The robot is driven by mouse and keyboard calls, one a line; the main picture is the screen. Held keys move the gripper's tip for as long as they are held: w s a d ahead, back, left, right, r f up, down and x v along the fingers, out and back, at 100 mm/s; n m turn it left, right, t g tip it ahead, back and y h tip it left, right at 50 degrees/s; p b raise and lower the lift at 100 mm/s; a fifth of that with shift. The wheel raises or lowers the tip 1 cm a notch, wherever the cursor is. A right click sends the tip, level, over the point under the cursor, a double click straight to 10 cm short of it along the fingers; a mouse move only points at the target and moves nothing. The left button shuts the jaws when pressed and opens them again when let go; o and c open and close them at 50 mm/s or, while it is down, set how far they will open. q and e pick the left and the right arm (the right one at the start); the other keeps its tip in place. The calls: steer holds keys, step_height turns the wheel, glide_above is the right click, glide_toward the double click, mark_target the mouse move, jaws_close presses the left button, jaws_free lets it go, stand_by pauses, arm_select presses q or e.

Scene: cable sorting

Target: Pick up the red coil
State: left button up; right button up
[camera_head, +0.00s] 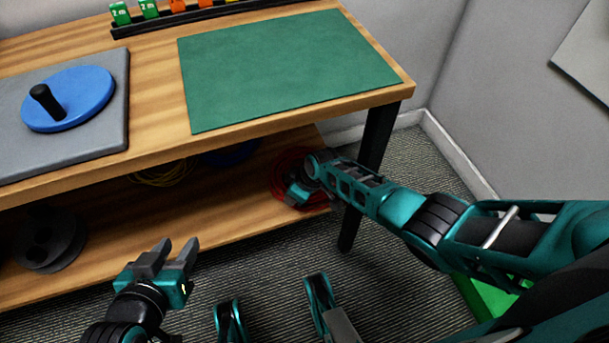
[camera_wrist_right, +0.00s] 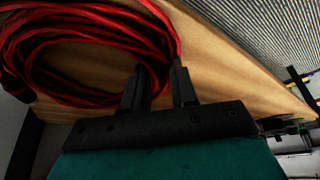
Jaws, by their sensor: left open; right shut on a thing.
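The red coil (camera_head: 285,170) lies on the lower wooden shelf near its right end, partly hidden behind my right arm. In the right wrist view the red coil (camera_wrist_right: 92,22) fills the upper left. My right gripper (camera_wrist_right: 160,78) is shut on strands at the coil's near side. In the head view my right gripper (camera_head: 297,194) reaches under the table to the coil, its fingertips hard to see. My left gripper (camera_head: 172,254) is open and empty in front of the lower shelf, well to the left of the coil.
The wooden table (camera_head: 155,120) overhangs the lower shelf (camera_head: 200,215). A black table leg (camera_head: 377,135) stands just right of the coil. A yellow coil (camera_head: 165,174), a blue coil (camera_head: 232,153) and dark spools (camera_head: 48,238) are further left. A green mat (camera_head: 285,65) lies on top.

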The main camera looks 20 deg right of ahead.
jaws_close()
stand_by(0.3)
